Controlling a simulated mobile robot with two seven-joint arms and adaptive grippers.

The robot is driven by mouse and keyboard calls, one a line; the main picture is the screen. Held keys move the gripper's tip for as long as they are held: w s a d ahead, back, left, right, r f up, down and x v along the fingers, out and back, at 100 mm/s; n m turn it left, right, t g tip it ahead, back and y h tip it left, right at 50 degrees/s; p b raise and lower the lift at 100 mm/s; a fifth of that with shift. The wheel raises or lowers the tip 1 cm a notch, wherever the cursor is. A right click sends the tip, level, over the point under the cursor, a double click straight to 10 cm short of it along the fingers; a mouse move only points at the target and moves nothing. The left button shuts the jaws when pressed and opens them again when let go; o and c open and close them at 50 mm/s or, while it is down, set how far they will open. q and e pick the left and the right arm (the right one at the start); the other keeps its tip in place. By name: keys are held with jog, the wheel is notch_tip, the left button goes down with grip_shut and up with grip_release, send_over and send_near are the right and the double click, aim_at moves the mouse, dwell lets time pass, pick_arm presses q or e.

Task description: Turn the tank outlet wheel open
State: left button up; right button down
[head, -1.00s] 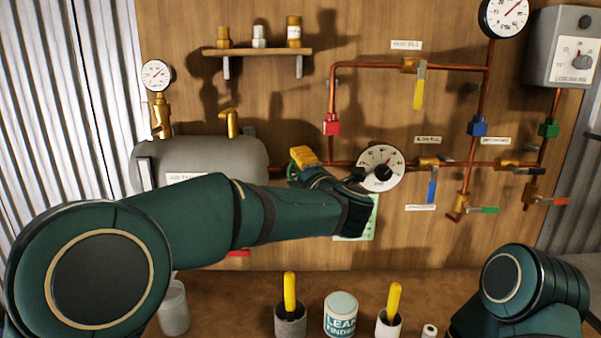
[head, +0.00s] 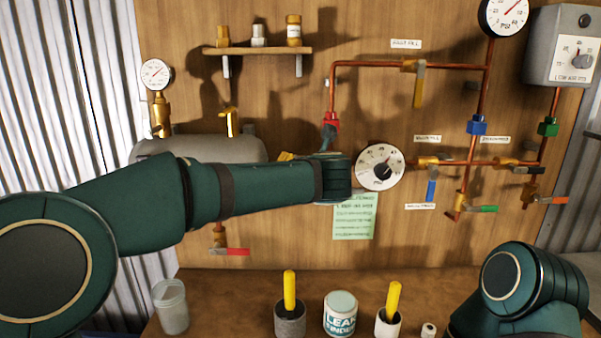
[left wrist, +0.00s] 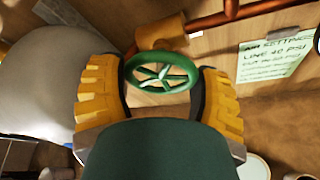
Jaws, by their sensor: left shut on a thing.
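The tank outlet wheel (left wrist: 163,61) is a green spoked ring, seen in the left wrist view on a brass valve body (left wrist: 160,34) joined to a copper pipe. My left gripper (left wrist: 158,82) has its two yellow ridged fingers on either side of the wheel and is shut on its rim. In the head view my left arm hides the wheel and most of the gripper; only a bit of yellow finger shows. The grey tank (head: 205,148) is partly behind the arm and also shows in the left wrist view (left wrist: 40,90). My right gripper is out of view.
A red lever (head: 232,252) is under my forearm. Pots with yellow handles and a leak finder tub (head: 340,314) stand on the bench.

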pick_arm(q)
jog(key=shift+f+n+h, duration=0.15)
jog(key=shift+n+h, duration=0.45)
jog(key=shift+n, duration=0.3)
jog(key=o, duration=0.9)
jog(key=shift+o, duration=0.2)
jog(key=v, duration=1.2)
